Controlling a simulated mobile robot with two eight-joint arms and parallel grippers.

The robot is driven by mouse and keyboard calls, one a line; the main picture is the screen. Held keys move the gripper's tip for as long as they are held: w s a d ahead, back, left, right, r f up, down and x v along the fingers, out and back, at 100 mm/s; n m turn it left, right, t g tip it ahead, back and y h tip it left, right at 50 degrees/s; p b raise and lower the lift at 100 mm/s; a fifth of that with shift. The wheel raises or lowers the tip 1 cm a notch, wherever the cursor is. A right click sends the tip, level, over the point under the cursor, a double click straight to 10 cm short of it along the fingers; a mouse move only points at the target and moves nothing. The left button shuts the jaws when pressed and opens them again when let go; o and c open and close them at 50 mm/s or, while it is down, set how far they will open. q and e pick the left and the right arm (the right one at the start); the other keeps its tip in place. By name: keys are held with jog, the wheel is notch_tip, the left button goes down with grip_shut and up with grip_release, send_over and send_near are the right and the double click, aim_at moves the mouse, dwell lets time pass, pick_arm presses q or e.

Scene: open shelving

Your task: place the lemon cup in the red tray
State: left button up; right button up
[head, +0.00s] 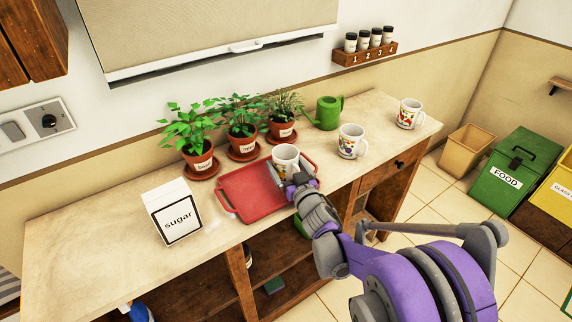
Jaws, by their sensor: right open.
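The red tray (245,195) lies flat on the counter, behind and right of the sugar box. A white cup (286,156) stands upright at the right part of the tray; its print is mostly hidden, so I cannot tell if it is the lemon cup. My right gripper (290,179) is open, close to the front of this cup and over the tray's right end; I cannot tell whether they touch. A second cup (351,142) with a coloured print stands right of the tray. A third cup (409,114) with a red and yellow print stands near the counter's right end. My left gripper is not in view.
A sugar box (174,212) stands left of the tray. Three potted herbs (242,142) and a green watering can (327,113) line the back. A spice rack (364,54) hangs on the wall. The counter's (95,250) left part is mostly clear. Bins stand on the floor at right.

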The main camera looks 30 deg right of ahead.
jog(key=s+a, duration=0.2)
jog(key=s, duration=1)
jog(key=s+a+f+n+g+y, duration=0.1)
jog(key=s+a+f+g, duration=0.4)
jog(key=s, duration=0.5)
jog(key=s+a+f+g+y, duration=0.1)
jog(key=s+a+f+g, duration=0.5)
jog(key=s+a+g, duration=0.2)
jog(key=shift+s+a+n+y, duration=0.3)
jog(key=shift+s+n, duration=0.1)
jog(key=shift+s, duration=0.85)
